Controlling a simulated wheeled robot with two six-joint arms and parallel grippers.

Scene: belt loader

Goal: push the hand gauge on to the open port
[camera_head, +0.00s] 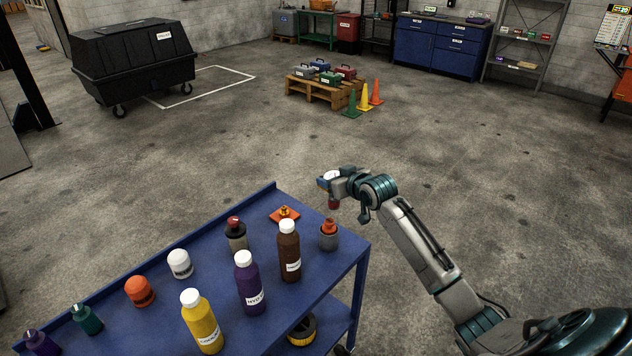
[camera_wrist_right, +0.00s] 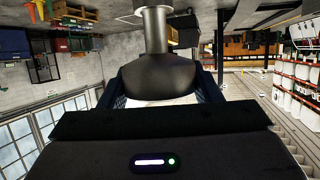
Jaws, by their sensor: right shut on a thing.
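My right gripper (camera_head: 330,184) is above and beyond the back right corner of the blue cart. In the right wrist view the hand gauge (camera_wrist_right: 158,76) is a dark rounded body between the fingers, with a metal stem. An orange plate with a brass fitting (camera_head: 285,214) lies on the cart top, left of and below the gripper in the picture. It looks like a port, but I cannot tell if it is the open one. The gauge is apart from it.
The blue cart (camera_head: 270,193) carries several bottles, including a brown bottle (camera_head: 289,253) and a purple bottle (camera_head: 249,285). A grey jar with an orange top (camera_head: 329,238) stands at its right corner. Open floor surrounds the cart; a pallet (camera_head: 318,93) stands far behind.

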